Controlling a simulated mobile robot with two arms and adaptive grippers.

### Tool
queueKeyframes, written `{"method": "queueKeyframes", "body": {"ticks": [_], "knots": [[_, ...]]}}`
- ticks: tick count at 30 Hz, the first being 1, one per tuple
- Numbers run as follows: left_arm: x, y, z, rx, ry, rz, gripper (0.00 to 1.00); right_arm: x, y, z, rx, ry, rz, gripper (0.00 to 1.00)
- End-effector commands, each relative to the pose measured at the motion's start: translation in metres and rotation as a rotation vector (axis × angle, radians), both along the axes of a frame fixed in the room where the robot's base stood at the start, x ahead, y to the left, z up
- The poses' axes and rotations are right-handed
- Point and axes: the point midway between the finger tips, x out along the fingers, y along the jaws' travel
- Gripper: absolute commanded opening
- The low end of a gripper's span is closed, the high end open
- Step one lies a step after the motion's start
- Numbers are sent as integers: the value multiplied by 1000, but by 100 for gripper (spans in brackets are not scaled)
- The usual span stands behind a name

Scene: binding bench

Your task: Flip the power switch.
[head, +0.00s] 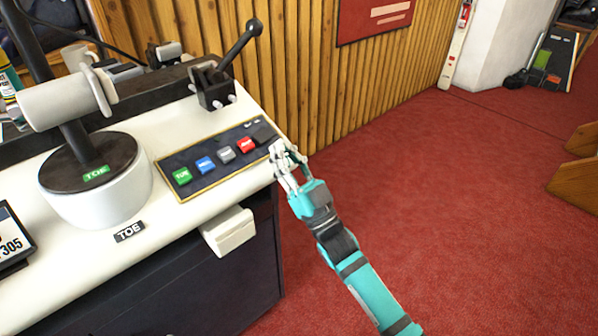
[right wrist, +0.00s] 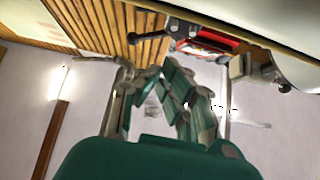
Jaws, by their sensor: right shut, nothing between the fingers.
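A dark control panel (head: 215,172) with a gold rim lies on the white bench top. It carries a row of green, blue, grey and red buttons. At its right end, past the red button (head: 245,145), is a dark switch-like part (head: 262,132); I cannot read its label or tell its position. My right gripper (head: 280,155) is shut and empty beside the panel's right end, at the bench edge. Whether it touches the panel is unclear. Its fingers also show in the right wrist view (right wrist: 165,80). My left gripper is not in view.
A black lever (head: 238,48) on a base stands behind the panel. A white round machine base (head: 98,200) stands to the left. A white box-like part (head: 229,230) juts from the bench front. Red carpet (head: 420,200) is clear to the right.

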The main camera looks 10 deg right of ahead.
Motion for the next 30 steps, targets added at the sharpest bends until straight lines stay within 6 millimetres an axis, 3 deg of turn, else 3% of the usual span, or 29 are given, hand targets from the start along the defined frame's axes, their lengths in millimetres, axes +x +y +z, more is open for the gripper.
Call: {"method": "queueKeyframes", "body": {"ticks": [3, 10, 26, 30], "knots": [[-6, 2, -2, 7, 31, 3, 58, -14, -12, -16, -1, 1, 0, 0], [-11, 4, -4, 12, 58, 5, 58, -29, -24, -32, 1, -2, 1, 0], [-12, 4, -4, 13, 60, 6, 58, -31, -26, -34, 0, -2, 0, 0], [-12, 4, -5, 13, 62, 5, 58, -30, -28, -43, -19, 55, -27, 0]]}}
